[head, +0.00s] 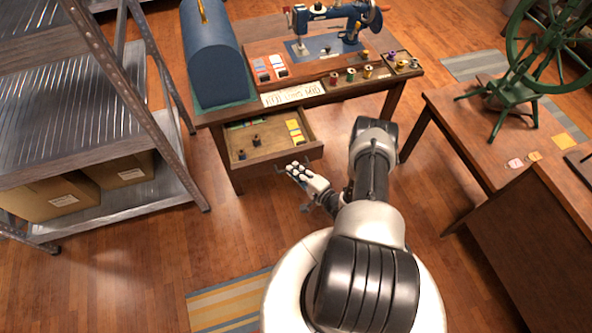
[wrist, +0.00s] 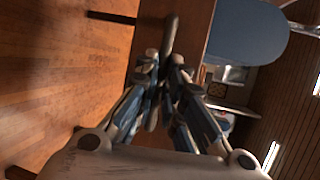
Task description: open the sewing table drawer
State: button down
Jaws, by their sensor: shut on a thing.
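The sewing table (head: 340,94) stands at the upper middle of the head view. Its drawer (head: 262,168) is pulled out toward me, showing dark spools and yellow and green packets inside. My gripper (head: 296,168) is at the drawer's front face. In the wrist view my gripper (wrist: 164,68) has its fingers closed together on the dark bar of the drawer handle (wrist: 171,35). In the head view the handle is mostly hidden by the fingers.
A blue sewing machine (head: 325,45), a blue domed case (head: 213,55) and spools stand on the table. A metal shelf (head: 80,120) with cardboard boxes is at left. A wooden table (head: 470,118) with a green spinning wheel is at right. Floor is clear around the drawer.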

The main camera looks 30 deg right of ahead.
jog(key=c, duration=1.7)
grip_release()
jog(key=shift+v, duration=6)
